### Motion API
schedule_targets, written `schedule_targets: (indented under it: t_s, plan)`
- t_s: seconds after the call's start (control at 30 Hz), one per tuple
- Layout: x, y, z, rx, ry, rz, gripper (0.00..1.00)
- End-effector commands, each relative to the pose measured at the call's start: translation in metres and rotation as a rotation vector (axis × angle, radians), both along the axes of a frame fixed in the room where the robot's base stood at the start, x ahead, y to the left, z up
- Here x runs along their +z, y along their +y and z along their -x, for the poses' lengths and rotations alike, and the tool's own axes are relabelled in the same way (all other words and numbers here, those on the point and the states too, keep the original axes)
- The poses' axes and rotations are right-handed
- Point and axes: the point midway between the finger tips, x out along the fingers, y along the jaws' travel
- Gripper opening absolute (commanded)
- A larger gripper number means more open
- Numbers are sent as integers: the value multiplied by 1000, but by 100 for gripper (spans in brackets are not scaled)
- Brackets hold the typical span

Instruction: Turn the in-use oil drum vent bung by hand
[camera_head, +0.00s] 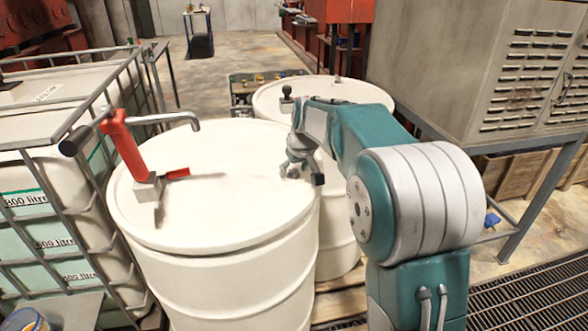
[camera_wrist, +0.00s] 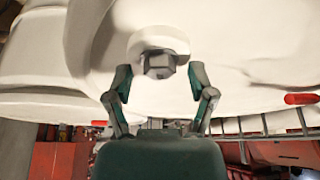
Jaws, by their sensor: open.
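The in-use drum is the nearer white drum (camera_head: 215,215), with a red-bodied hand pump (camera_head: 125,145) standing in its lid. The vent bung (camera_wrist: 158,64) is a small grey faceted plug on a round pale boss in the wrist view. My gripper (camera_head: 301,174) is low over the right side of the lid. In the wrist view my gripper (camera_wrist: 160,72) is open, with one finger on each side of the bung and visible gaps between. Whether a fingertip touches the lid I cannot tell. In the head view my gripper partly hides the bung.
A second white drum (camera_head: 350,92) stands close behind, with dark fittings on top. A caged white tank (camera_head: 50,195) is close on the left. A grey louvred cabinet (camera_head: 480,70) on a stand is at right. The pump's spout (camera_head: 165,118) reaches over the lid.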

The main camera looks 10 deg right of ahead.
Motion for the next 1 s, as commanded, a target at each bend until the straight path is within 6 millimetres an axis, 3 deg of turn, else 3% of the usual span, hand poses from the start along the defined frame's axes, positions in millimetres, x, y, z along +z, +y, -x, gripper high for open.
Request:
schedule_targets:
  t_s: [0.17, 0.2, 0.27, 0.3, 0.37, 0.67, 1.0]
  plan:
    - [0, 0, 0, 0, 0, 0, 71]
    - [0, 0, 0, 0, 0, 0, 67]
    - [0, 0, 0, 0, 0, 0, 40]
    - [0, 0, 0, 0, 0, 0, 22]
    - [0, 0, 0, 0, 0, 0, 0]
    - [-1, 1, 0, -24, 2, 0, 0]
    - [-1, 2, 0, -225, 3, 1, 0]
